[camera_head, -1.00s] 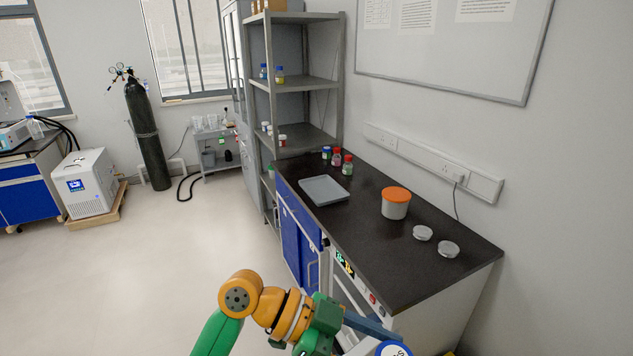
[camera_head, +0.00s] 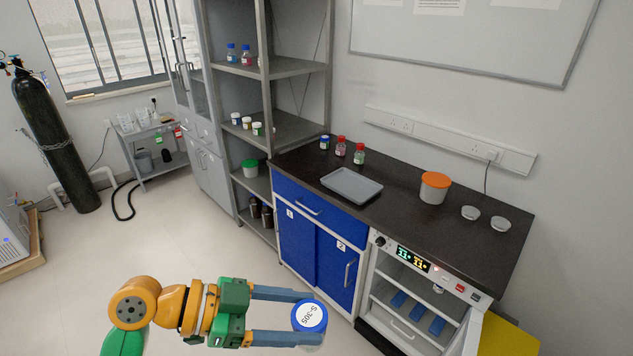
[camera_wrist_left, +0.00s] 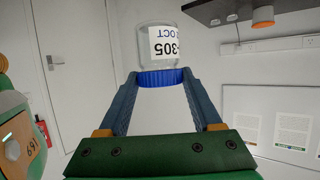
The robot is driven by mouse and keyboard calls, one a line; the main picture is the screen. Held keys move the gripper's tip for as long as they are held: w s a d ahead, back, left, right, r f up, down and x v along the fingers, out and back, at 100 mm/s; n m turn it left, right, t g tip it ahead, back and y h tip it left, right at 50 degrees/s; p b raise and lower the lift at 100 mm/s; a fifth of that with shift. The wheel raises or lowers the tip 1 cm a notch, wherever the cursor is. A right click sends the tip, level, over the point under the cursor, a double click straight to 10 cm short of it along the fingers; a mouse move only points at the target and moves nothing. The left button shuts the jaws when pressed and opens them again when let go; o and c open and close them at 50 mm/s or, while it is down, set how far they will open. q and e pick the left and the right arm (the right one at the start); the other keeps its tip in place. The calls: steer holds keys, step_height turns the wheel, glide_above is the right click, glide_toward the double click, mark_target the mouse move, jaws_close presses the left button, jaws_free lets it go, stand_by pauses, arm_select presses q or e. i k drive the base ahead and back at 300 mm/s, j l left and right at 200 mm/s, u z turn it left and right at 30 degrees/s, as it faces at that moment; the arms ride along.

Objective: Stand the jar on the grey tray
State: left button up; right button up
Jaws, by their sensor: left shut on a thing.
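The jar has a blue-rimmed lid (camera_head: 310,316) with a white top marked S-305. In the left wrist view its clear body with a white label (camera_wrist_left: 165,42) shows beyond the blue cap. My left gripper (camera_head: 298,316) is shut on the jar at its lid and holds it in the air in front of the blue cabinet. In the head view the lid hides most of the jar's body. The grey tray (camera_head: 351,197) lies empty on the black counter, farther off and up to the right of the gripper. My right gripper is out of view.
Several small bottles (camera_head: 340,146) stand behind the tray. An open-fronted oven (camera_head: 420,290) is below the counter. A grey shelf rack (camera_head: 285,130) stands at left.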

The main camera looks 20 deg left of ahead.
mark_target(342, 181)
steer(key=i+j, duration=0.25)
steer(key=i, duration=0.15)
steer(key=i+j, duration=0.3)
steer(key=i, duration=0.15)
steer(key=i+j+u, duration=0.1)
steer(key=i+j, duration=0.15)
steer(key=i, duration=0.15)
steer(key=i+l, duration=0.3)
steer(key=i, duration=0.05)
